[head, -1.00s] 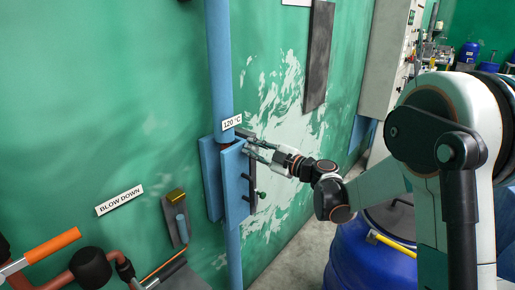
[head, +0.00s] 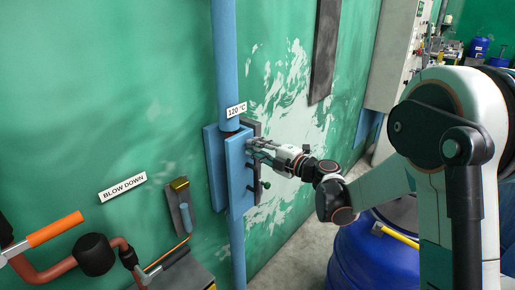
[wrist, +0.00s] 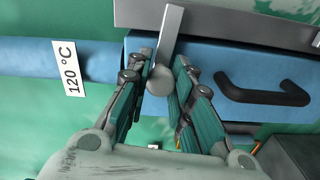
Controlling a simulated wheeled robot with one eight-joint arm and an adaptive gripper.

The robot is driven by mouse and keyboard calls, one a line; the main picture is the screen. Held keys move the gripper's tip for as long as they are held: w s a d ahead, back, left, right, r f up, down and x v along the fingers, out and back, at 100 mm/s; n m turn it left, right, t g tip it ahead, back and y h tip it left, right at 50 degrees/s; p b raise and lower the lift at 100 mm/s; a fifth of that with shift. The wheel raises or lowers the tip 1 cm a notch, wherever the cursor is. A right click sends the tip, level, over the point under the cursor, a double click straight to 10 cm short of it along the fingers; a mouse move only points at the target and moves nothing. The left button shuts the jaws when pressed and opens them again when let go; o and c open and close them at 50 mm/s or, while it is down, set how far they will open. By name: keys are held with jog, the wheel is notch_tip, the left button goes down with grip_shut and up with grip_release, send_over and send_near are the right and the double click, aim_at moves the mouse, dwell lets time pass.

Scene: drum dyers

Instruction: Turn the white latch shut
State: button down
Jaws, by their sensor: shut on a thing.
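The white latch (wrist: 168,40) shows in the wrist view as a pale grey-white bar with a rounded knob at its end. It lies at the edge of a blue box (head: 238,185) mounted on a blue pipe by the green wall. My gripper (wrist: 162,68) has its fingers on both sides of the knob and is shut on it. In the head view my gripper (head: 251,145) reaches the upper part of the box from the right. The latch is too small and covered to make out there.
A black handle (wrist: 262,92) is on the blue box beside my fingers. A "120 °C" tag (head: 236,110) sits on the pipe just above. A blue drum (head: 370,262) stands below my arm. Valves and pipes (head: 95,255) are at lower left.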

dwell(0.3)
jog(key=c, duration=1.4)
grip_release()
jog(key=v, duration=1.2)
jog(key=shift+s, duration=0.1)
